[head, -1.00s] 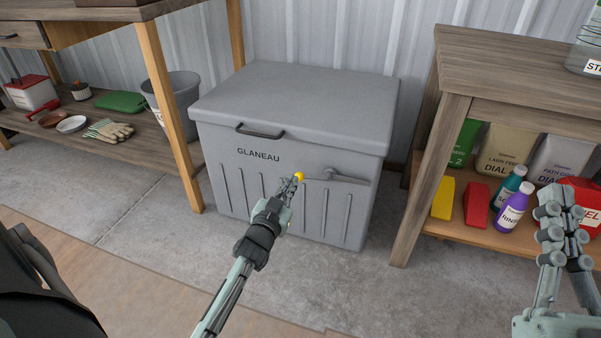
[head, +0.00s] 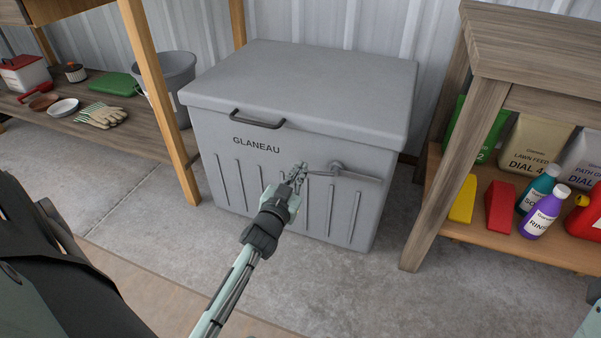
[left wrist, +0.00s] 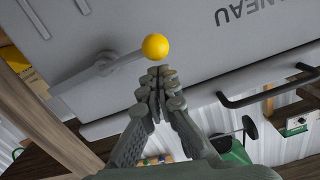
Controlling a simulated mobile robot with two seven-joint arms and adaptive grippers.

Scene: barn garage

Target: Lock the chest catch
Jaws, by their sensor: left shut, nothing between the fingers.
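The grey GLANEAU chest (head: 290,85) stands on the floor with its lid down. Its catch is a grey lever (head: 355,174) on the front face, lying nearly level with a slight tilt. The lever also shows in the left wrist view (left wrist: 122,64), with a yellow ball knob (left wrist: 155,47) at its end. In the head view the knob is hidden behind my left gripper (head: 301,168). That gripper is shut and empty, its fingertips (left wrist: 162,82) close to the knob; contact cannot be told. My right gripper is out of view.
The chest's dark handle (head: 256,121) sits at the lid's front edge. A wooden shelf unit (head: 445,175) with bottles and bags stands close on the right. A workbench leg (head: 160,100) and bucket (head: 174,73) are on the left. The floor in front is open.

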